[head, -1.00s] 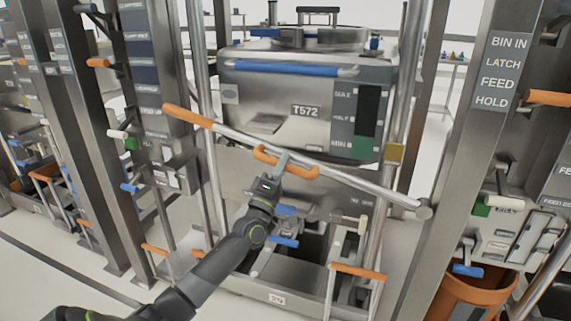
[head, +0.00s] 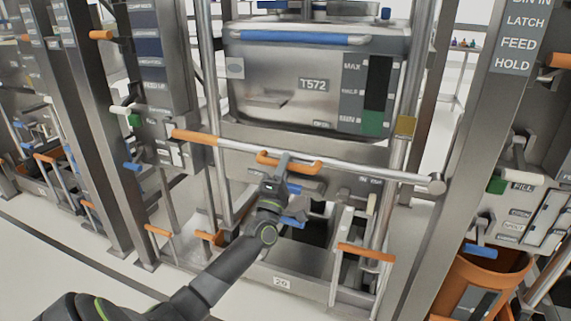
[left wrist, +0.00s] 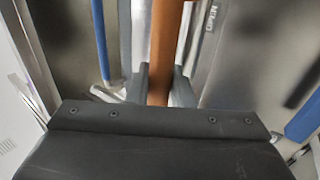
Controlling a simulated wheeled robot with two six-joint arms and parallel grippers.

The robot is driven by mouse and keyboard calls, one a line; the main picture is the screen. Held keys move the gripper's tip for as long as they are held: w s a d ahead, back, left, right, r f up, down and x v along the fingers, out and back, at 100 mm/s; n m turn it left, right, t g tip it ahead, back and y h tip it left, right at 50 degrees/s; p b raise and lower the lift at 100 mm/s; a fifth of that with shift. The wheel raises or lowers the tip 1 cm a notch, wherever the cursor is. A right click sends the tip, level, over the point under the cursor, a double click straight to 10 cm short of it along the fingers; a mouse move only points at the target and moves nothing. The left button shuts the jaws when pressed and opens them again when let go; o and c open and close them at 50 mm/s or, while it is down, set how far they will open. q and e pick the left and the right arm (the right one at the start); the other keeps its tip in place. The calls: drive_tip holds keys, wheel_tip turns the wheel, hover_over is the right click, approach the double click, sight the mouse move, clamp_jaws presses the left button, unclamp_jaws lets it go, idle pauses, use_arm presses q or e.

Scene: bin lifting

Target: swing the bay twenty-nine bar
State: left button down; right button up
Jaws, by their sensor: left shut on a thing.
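The bar (head: 358,170) is a steel rod with an orange left end (head: 195,138). It crosses the front of a bay frame and meets a round pivot (head: 437,184) on the right post. It slopes slightly down to the right. My left gripper (head: 286,163) is shut on that handle. In the left wrist view the orange handle (left wrist: 164,45) runs between my left fingers (left wrist: 160,84). A number plate (head: 282,283) is on the bay's base; its digits are hard to read. My right gripper is out of view.
A steel bin marked T572 (head: 315,85) stands behind and above the bar. Upright posts (head: 460,140) flank the bay. Low orange-topped handles (head: 366,252) stand at the base. An orange bucket (head: 490,285) is at lower right.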

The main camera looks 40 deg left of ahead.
use_arm(q)
drive_tip(key=shift+f+n, duration=0.3)
drive_tip(key=shift+f, duration=0.2)
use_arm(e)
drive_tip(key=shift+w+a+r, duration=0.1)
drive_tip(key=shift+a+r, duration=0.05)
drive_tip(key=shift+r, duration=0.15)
use_arm(q)
drive_tip(key=shift+f, duration=0.2)
drive_tip(key=c, duration=1.6)
unclamp_jaws()
drive_tip(key=shift+r, duration=0.1)
drive_tip(key=shift+s+d, duration=0.1)
drive_tip(key=b+v, duration=0.1)
drive_tip(key=v, duration=1.6)
drive_tip(key=shift+s+d+b, duration=0.1)
drive_tip(key=shift+s+b, duration=0.05)
drive_tip(key=shift+b, duration=0.2)
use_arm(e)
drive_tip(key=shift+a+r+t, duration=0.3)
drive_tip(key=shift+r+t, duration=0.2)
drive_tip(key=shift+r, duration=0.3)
